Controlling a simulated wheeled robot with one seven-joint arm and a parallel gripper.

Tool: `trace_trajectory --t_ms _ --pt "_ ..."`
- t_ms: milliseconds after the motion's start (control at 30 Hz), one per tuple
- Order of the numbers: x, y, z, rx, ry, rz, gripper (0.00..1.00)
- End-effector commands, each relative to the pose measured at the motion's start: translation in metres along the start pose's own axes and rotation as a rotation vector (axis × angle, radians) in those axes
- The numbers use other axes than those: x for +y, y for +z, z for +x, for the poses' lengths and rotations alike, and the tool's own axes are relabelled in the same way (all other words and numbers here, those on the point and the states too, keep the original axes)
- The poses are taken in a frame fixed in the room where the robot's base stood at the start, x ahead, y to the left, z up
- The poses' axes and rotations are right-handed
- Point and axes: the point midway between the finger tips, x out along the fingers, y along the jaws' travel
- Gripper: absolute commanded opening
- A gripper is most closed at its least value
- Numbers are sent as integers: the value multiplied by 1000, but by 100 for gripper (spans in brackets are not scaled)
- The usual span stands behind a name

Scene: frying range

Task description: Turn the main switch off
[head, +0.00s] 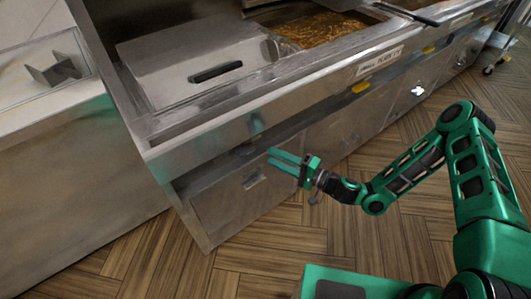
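I cannot make out for sure which part is the main switch. A dark fitting (243,149) sits in the shadow under the front ledge of the steel frying range (215,130), just left of my gripper. A yellow part (361,87) and another yellow part (428,50) are on the range front further right. A small white part (418,91) shows on a lower panel. My gripper (271,157) is in front of the range's lower left panel, its fingers pointing left. They look parted, with nothing seen between them. Whether they touch the range cannot be told.
A lidded fryer section with a black handle (215,72) and a vat of brown oil or food (320,29) are on top. A white label (379,61) is on the front edge. A steel counter (60,140) stands left. The wooden floor (245,262) is clear.

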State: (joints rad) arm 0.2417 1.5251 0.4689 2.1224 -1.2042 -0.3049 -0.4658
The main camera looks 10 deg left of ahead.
Motion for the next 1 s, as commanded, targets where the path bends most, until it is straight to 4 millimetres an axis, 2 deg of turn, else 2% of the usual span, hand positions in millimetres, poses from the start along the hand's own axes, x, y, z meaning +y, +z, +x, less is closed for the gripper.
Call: trace_trajectory --t_ms 100,300,1000 --pt "1 -1 -18 2 2 1 36" --pt "0 -1 -32 1 0 0 36" --pt "-2 1 -37 -33 22 -28 36"
